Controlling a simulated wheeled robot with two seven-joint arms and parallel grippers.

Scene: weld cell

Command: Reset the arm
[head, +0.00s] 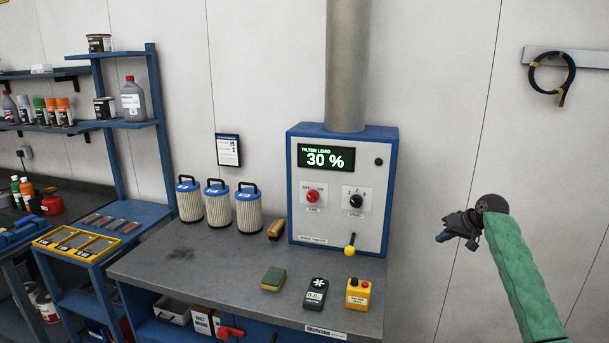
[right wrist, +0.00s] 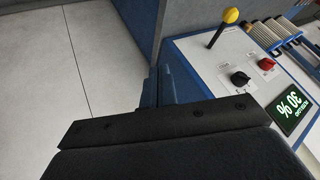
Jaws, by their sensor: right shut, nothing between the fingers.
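My right arm (head: 522,275) in its green sleeve comes in from the lower right of the head view. My right gripper (head: 447,236) is shut and empty, held in the air to the right of the grey workbench (head: 190,262). It touches nothing there. The right wrist view mostly shows dark parts of my own gripper (right wrist: 175,140) in front, with the control box beyond. My left gripper is not in view.
A blue-framed control box (head: 312,222) stands on the bench, reading 30 %, with a red switch, a black knob and a yellow-tipped lever (head: 350,244). Several filters (head: 219,206), a sponge (head: 273,279), a meter (head: 316,293) and a yellow button box (head: 358,294) stand nearby.

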